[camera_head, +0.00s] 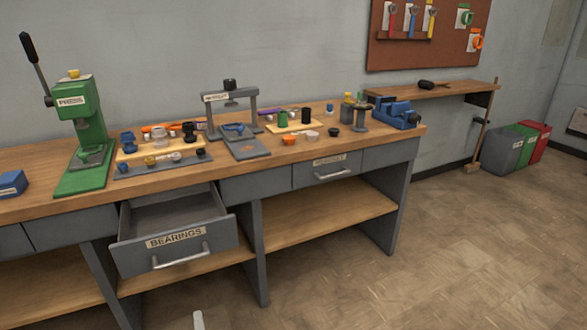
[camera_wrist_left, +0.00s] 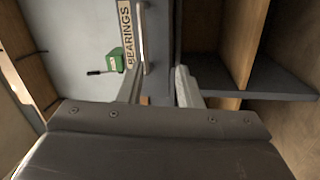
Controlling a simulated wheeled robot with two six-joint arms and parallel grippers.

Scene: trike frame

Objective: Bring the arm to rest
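My left gripper shows in the head view only as a pale grey fingertip (camera_head: 198,320) at the bottom edge. In the left wrist view my left gripper (camera_wrist_left: 159,84) has its two fingers apart, with nothing held between them. The drawer labelled BEARINGS (camera_head: 222,233) is pulled out from the workbench and looks empty inside. Its bar handle (camera_head: 181,256) is above the fingertip in the head view. In the left wrist view the handle (camera_wrist_left: 141,40) lies beyond the fingers, apart from them as far as I can tell. My right gripper is in neither view.
The wooden workbench (camera_head: 350,143) carries a green press (camera_head: 86,120), a grey press frame (camera_head: 230,105), a blue vise (camera_head: 396,113) and several small parts. A second labelled drawer (camera_head: 328,168) is shut. Bins (camera_head: 505,150) stand at the far right. The floor (camera_head: 430,250) in front is clear.

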